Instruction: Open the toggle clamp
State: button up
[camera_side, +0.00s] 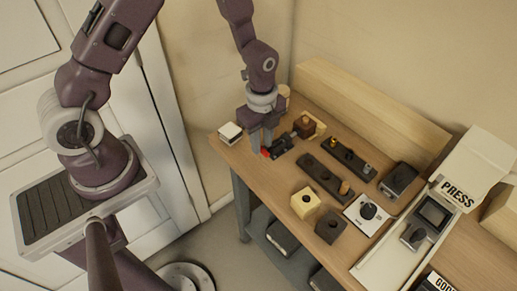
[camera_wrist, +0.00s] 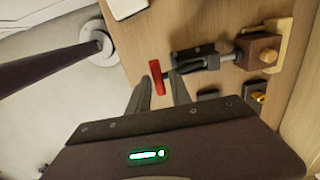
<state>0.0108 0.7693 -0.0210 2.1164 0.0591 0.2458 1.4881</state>
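The toggle clamp (camera_side: 282,145) is a dark metal fixture with a red handle (camera_side: 265,153), near the left end of the bench. In the wrist view the clamp (camera_wrist: 200,60) lies to the right of its red handle (camera_wrist: 157,78). Its plunger points right at a brown block (camera_wrist: 260,50) with a round wooden knob. My gripper (camera_side: 262,148) is low over the handle end. In the wrist view my gripper (camera_wrist: 158,90) has its fingers apart, one on each side of the red handle. A gap shows on both sides, though contact lower down cannot be told.
A white block (camera_side: 230,132) sits at the bench's left corner. Dark fixture strips (camera_side: 324,179), a yellow block (camera_side: 305,202), a dark block (camera_side: 330,227) and a knob panel (camera_side: 368,212) lie right of the clamp. A press (camera_side: 425,220) stands further right.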

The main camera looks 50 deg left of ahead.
jog(key=shift+s+f, duration=0.25)
jog(key=shift+f, duration=0.05)
jog(key=c, duration=0.5)
jog(key=shift+w+r, duration=0.45)
jog(key=shift+r, duration=0.35)
jog(key=shift+c, duration=0.8)
jog(key=shift+o, duration=0.2)
jog(key=shift+w, duration=0.1)
jog(key=shift+o, duration=0.5)
jog(key=shift+w+r, duration=0.25)
jog(key=shift+r, duration=0.05)
jog(key=shift+o, duration=0.4)
jog(key=shift+w+r, duration=0.35)
jog(key=shift+r, duration=0.15)
